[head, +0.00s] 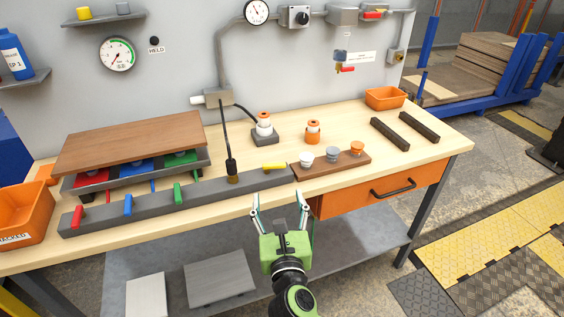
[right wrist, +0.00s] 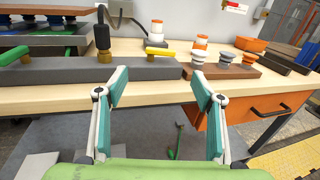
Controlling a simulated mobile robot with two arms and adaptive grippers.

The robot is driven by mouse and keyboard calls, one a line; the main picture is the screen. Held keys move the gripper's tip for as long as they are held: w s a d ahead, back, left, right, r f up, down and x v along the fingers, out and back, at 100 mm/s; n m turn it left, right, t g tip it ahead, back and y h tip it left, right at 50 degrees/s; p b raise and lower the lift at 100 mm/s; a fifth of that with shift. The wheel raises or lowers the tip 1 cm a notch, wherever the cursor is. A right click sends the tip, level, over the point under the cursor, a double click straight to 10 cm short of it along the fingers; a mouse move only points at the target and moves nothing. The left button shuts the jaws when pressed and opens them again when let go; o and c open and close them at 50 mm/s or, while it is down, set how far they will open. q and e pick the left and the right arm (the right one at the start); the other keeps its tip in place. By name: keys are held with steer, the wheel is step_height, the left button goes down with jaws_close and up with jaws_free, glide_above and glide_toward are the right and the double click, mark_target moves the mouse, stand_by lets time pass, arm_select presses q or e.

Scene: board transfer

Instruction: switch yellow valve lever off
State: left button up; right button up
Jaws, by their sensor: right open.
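The yellow valve lever (head: 274,166) lies at the right end of a long dark grey bar (head: 145,205) near the bench's front edge. It points sideways along the bar. It also shows in the right wrist view (right wrist: 160,53), beyond and between my fingers. Red (head: 77,215), blue (head: 128,205) and green (head: 178,193) levers sit further left on the bar, turned across it. My right gripper (head: 278,202) is open and empty, in front of the bench edge, apart from the yellow lever. My left gripper is out of view.
A black upright plug with a cable (head: 231,170) stands on the bar left of the yellow lever. A wooden block with several knobs (head: 332,165) adjoins on the right. An orange drawer (head: 380,190) and a lower grey shelf (head: 350,240) are below the worktop.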

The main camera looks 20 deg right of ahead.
mark_target(274, 166)
steer(key=shift+m, duration=0.3)
steer(key=x, duration=0.7)
steer(key=p+x, duration=0.1)
steer(key=x, duration=0.5)
steer(key=shift+w+d+r, duration=0.1)
steer(key=shift+w+r, duration=0.1)
steer(key=shift+w, duration=0.15)
